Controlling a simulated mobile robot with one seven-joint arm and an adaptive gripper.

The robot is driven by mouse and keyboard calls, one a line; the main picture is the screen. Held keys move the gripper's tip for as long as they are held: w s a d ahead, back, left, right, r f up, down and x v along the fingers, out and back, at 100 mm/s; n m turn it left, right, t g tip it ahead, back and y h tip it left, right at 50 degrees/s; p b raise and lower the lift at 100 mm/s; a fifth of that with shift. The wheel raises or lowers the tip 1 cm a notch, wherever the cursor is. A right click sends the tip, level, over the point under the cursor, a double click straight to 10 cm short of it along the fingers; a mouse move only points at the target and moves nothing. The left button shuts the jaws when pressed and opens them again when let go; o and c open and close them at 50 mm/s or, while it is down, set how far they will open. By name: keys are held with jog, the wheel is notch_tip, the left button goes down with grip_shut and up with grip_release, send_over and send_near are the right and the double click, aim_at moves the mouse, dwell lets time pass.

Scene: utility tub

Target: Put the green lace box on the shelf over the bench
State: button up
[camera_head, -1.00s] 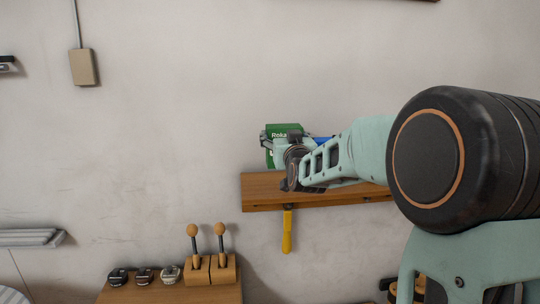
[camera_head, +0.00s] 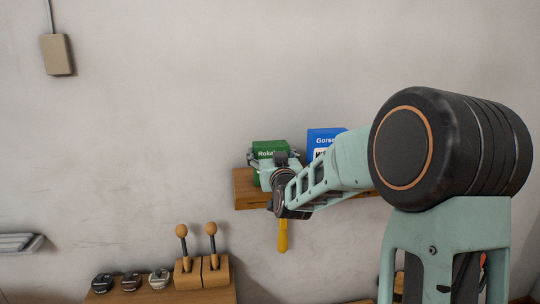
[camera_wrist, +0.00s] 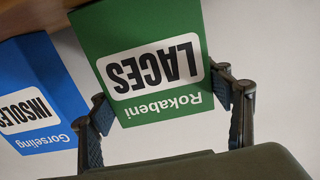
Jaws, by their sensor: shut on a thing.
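The green lace box (camera_head: 270,147), labelled Rokabeni LACES, is at the left part of the wooden shelf (camera_head: 243,190) on the wall. In the wrist view the green box (camera_wrist: 145,25) is between the two fingers of my gripper (camera_wrist: 165,103), which is shut on it. The box's far end overlaps the shelf's wood (camera_wrist: 35,12). My gripper (camera_head: 268,168) hides the box's lower part in the head view, so I cannot tell whether the box touches the shelf.
A blue insoles box (camera_head: 325,138) stands on the shelf to the right, with a gap between it and the green box. A yellow-handled thing (camera_head: 283,236) hangs below the shelf. Two wooden-knobbed tools in blocks (camera_head: 202,270) and several small round things (camera_head: 131,281) are on the bench.

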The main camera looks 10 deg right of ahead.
jog(key=shift+a+f, duration=0.1)
jog(key=o, duration=1.2)
jog(key=shift+r, duration=0.2)
jog(key=shift+s+f, duration=0.15)
jog(key=shift+s, duration=0.1)
jog(key=s+b, duration=0.3)
jog(key=s, duration=0.8)
jog(key=shift+s, duration=0.25)
